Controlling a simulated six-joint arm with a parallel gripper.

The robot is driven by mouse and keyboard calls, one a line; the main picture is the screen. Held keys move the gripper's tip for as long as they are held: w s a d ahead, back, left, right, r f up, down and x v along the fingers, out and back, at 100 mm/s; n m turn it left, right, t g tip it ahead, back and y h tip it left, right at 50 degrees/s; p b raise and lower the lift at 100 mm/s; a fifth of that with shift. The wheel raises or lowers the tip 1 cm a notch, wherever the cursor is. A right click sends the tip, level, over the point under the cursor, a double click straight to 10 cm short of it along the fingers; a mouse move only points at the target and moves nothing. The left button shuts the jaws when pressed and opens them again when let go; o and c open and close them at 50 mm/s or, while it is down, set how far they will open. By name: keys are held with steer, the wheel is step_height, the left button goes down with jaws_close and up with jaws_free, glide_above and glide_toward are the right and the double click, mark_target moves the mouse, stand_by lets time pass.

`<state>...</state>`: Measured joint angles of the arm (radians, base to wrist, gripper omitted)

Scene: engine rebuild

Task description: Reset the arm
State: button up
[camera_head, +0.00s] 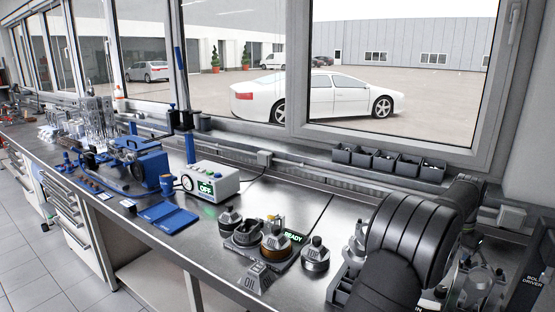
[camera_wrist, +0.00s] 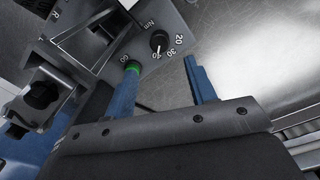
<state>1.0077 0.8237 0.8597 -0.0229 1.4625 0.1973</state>
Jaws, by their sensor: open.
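My gripper (camera_wrist: 163,70) is open in the wrist view, its two blue fingers apart with nothing held between them. The left fingertip overlaps a green button (camera_wrist: 133,67) marked GO on a grey panel (camera_wrist: 178,58). I cannot tell whether it touches the button. A black knob (camera_wrist: 159,40) with a torque scale in Nm sits on the panel ahead of the fingers. In the head view my dark arm fills the lower right, and my gripper cannot be made out there.
Several round grey-and-black parts, one being (camera_head: 315,254), stand on the steel bench (camera_head: 180,195) left of my arm, near a READY display (camera_head: 293,236). A white OFF box (camera_head: 210,181), blue mat (camera_head: 167,217) and blue fixture (camera_head: 148,165) stand farther left. Black bins (camera_head: 385,162) line the window.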

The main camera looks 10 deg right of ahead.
step_height(320, 180, down, 9)
steer(key=shift+s+r, duration=0.1)
steer(key=shift+s, duration=0.05)
steer(key=n, duration=0.3)
step_height(320, 180, up, 15)
steer(key=m, duration=0.3)
steer(key=shift+w+f+m, duration=0.2)
steer(key=shift+m, duration=0.1)
stand_by(0.4)
